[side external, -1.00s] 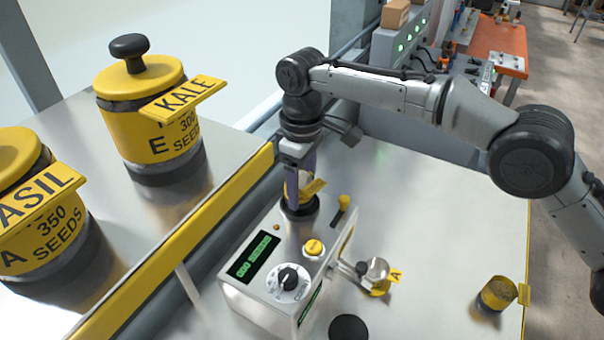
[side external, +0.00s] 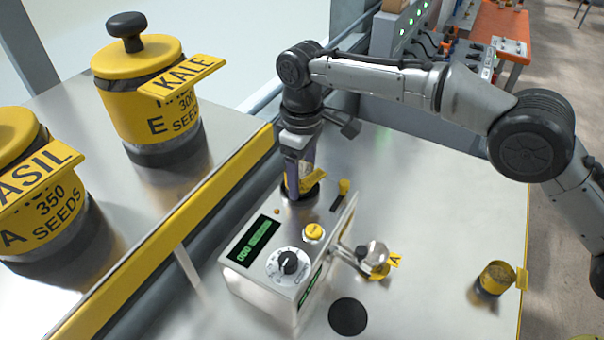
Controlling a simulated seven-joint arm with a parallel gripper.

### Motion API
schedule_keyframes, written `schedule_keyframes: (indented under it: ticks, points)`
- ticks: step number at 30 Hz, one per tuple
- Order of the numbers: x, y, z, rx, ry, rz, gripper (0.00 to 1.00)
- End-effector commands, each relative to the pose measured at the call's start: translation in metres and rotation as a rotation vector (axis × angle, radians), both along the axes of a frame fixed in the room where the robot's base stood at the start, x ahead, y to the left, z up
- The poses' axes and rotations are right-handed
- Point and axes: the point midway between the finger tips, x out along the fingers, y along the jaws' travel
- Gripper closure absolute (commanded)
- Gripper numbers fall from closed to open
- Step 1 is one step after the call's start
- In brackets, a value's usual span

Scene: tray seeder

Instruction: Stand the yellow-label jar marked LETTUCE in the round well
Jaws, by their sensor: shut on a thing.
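My gripper (side external: 299,186) points down over the back end of the white seeder box. It is shut on a small yellow-label jar (side external: 306,181), whose yellow tag sticks out to the right. The round well (side external: 312,196) is the dark round opening in the box top, directly under the jar. The jar's lower end is at the well, partly hidden by the fingers. I cannot tell whether it rests on the bottom. The lettering on this jar is too small to read.
The seeder box (side external: 262,284) has a display, a dial and a yellow button (side external: 314,233). Large KALE (side external: 150,100) and BASIL (side external: 35,195) jars stand on the left shelf. A small yellow jar (side external: 494,279) stands at right. A black disc (side external: 348,316) lies in front. The right bench is mostly clear.

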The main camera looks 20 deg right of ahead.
Motion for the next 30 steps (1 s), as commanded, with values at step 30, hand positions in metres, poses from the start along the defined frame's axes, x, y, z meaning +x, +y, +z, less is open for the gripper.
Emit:
schedule_keyframes:
  ticks: [30]
  points:
    - [-0.001, -0.001, -0.021, -0.008, 0.007, -0.001, 0.96]
